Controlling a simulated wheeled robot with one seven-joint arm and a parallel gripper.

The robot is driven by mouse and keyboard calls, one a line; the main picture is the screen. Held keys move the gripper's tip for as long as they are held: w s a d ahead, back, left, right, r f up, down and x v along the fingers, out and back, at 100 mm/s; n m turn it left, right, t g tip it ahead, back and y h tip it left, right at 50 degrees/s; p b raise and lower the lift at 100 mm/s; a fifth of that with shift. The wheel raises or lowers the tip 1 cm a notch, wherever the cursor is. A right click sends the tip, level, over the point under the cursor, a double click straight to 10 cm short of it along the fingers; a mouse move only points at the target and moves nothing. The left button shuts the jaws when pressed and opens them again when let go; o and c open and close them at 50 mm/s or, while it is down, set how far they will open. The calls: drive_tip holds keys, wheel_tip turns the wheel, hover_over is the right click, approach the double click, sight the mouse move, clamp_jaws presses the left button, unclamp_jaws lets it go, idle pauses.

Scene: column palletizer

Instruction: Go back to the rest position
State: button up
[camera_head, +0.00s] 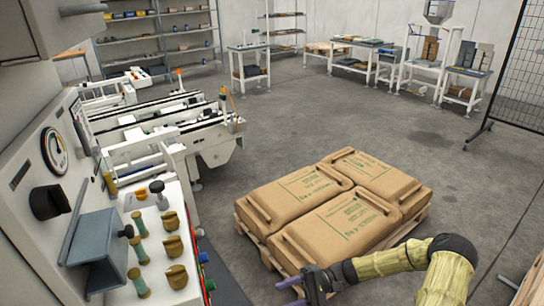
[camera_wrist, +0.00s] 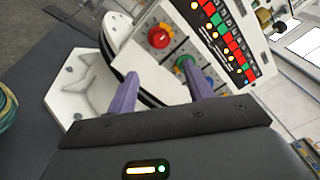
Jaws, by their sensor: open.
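My gripper (camera_head: 292,292) shows at the bottom of the head view, low beside the front of the pallet. Its two purple fingers also show in the wrist view (camera_wrist: 160,92), spread apart with nothing between them. My arm reaches in from the bottom right, in a yellowish sleeve with a black joint. In the wrist view, a white control panel with a red button (camera_wrist: 159,36) and rows of lit switches (camera_wrist: 225,40) lies beyond the fingers. I cannot tell whether the fingers touch anything.
Brown sacks (camera_head: 345,215) lie on a wooden pallet (camera_head: 247,232) close to the gripper. A control panel with knobs (camera_head: 160,235) and a white conveyor machine (camera_head: 165,135) stand at the left. Work tables (camera_head: 365,45) and a mesh fence (camera_head: 520,75) are farther back. Open floor (camera_head: 290,115) lies between.

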drive_tip(key=s+d+r+n+t+h, duration=0.2)
drive_tip(key=s+d+r+h, duration=0.3)
drive_tip(key=h, duration=1)
wheel_tip(320, 180, up, 26)
drive_tip(key=s+n+t+h+p, duration=0.1)
drive_tip(key=t+p, duration=0.5)
drive_tip(key=p, duration=0.9)
drive_tip(key=shift+s+d+n+h, duration=0.25)
drive_tip(key=shift+n+h, duration=0.45)
drive_tip(key=shift+n, duration=0.1)
